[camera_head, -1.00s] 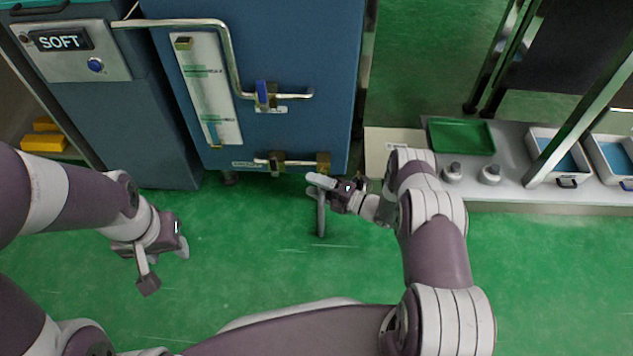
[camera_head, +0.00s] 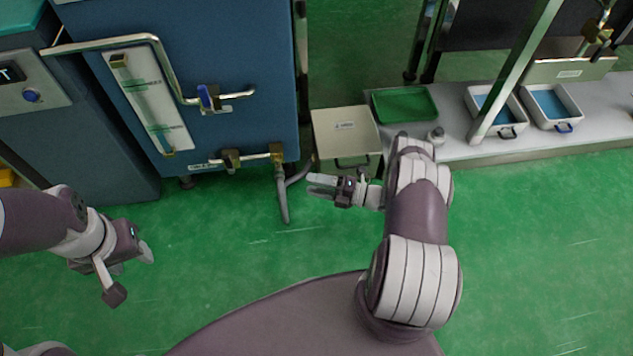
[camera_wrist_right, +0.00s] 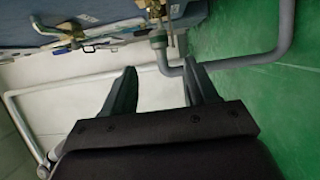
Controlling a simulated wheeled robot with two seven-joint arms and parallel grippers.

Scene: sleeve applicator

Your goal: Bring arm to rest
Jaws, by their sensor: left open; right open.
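My right gripper (camera_head: 322,186) is in front of the blue cabinet's lower right corner, over the green floor. It is open and empty; in the right wrist view its two dark fingers (camera_wrist_right: 160,88) stand apart with nothing between them. My left gripper (camera_head: 128,270) is at the left over the green floor, open, with nothing seen in it. My right arm (camera_head: 418,215) reaches forward from my base and bends left at the wrist.
The blue cabinet (camera_head: 235,50) has a bent handle (camera_head: 165,65) and a lower valve (camera_head: 230,159). A grey pipe (camera_head: 283,200) drops beside my right gripper. A beige box (camera_head: 346,133), green tray (camera_head: 403,103) and blue-lined trays (camera_head: 497,112) lie behind. The right floor is clear.

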